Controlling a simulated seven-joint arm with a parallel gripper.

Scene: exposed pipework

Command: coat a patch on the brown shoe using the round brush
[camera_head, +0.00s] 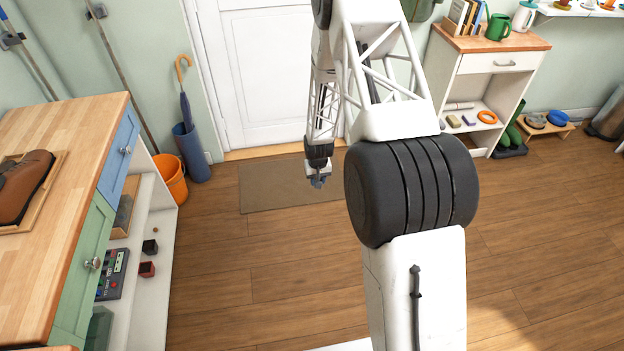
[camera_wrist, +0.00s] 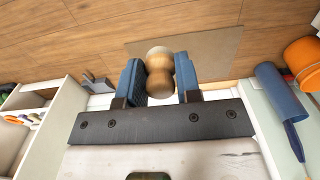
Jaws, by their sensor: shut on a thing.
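The brown shoe (camera_head: 22,185) lies on a wooden tray (camera_head: 55,172) on the counter at the far left of the head view, cut off by the picture's edge. My gripper (camera_head: 318,182) hangs in the air near the door mat, well to the right of the shoe. In the wrist view my gripper (camera_wrist: 160,80) has its blue fingers closed on a pale wooden, waisted handle, which I take to be the round brush (camera_wrist: 159,72). Its bristles cannot be made out. In the head view the brush is too small to tell from the fingers.
The wooden counter (camera_head: 70,130) has blue and green fronts and open shelves. An orange bin (camera_head: 171,180) and blue umbrella stand (camera_head: 191,153) stand beyond it. A cabinet (camera_head: 485,75) with books stands at the back right. The wooden floor (camera_head: 270,260) is largely clear.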

